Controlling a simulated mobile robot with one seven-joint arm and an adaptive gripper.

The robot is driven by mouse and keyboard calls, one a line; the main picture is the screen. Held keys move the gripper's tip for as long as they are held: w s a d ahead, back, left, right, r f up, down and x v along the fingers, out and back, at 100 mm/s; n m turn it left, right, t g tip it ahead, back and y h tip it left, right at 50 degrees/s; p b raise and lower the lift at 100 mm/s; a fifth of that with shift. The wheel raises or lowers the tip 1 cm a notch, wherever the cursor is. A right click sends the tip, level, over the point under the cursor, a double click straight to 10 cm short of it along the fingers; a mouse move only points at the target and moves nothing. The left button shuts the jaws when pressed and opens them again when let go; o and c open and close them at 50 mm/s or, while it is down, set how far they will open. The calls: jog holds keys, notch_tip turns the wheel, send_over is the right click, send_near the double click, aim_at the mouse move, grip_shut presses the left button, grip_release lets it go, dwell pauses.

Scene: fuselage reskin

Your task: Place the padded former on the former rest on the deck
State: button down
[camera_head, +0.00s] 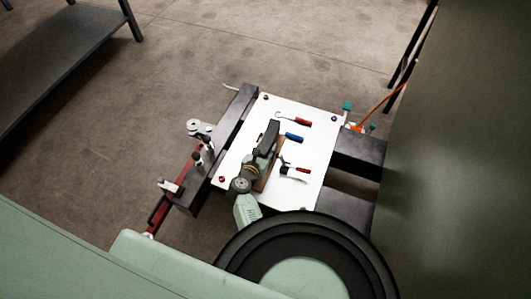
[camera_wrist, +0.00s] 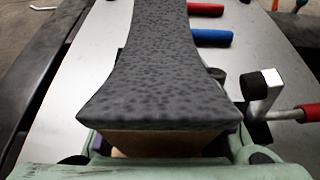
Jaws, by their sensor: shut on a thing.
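The padded former (camera_head: 268,139) is a curved block with a dark grey speckled pad, over the white deck panel (camera_head: 237,150). In the wrist view the former (camera_wrist: 165,60) fills the middle, its broad end towards me and a brown wooden part under the pad. My gripper (camera_head: 254,172) is shut on the former's near end; in the wrist view its green jaws (camera_wrist: 165,150) show low, partly hidden by the former.
A red-handled hook (camera_head: 303,121), a blue handle (camera_head: 294,137) and a red-handled tool (camera_head: 301,170) lie right of the former. Clamps (camera_head: 200,128) sit along the dark left rail (camera_head: 236,113). A large green curved surface (camera_head: 470,150) stands right; a dark bench (camera_head: 65,50) stands far left.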

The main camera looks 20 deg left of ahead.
aim_at(264, 153)
jog(key=shift+r, duration=0.15)
jog(key=c, duration=1.4)
grip_release()
jog(key=shift+o, duration=0.2)
jog(key=shift+f, duration=0.2)
jog(key=shift+r, duration=0.25)
jog(key=shift+s+r+p, duration=0.15)
jog(key=shift+s+p, duration=0.25)
jog(key=shift+p, duration=0.05)
jog(key=p+v, duration=0.4)
jog(key=v, duration=0.7)
jog(key=shift+s+p, duration=0.15)
jog(key=shift+p, duration=0.25)
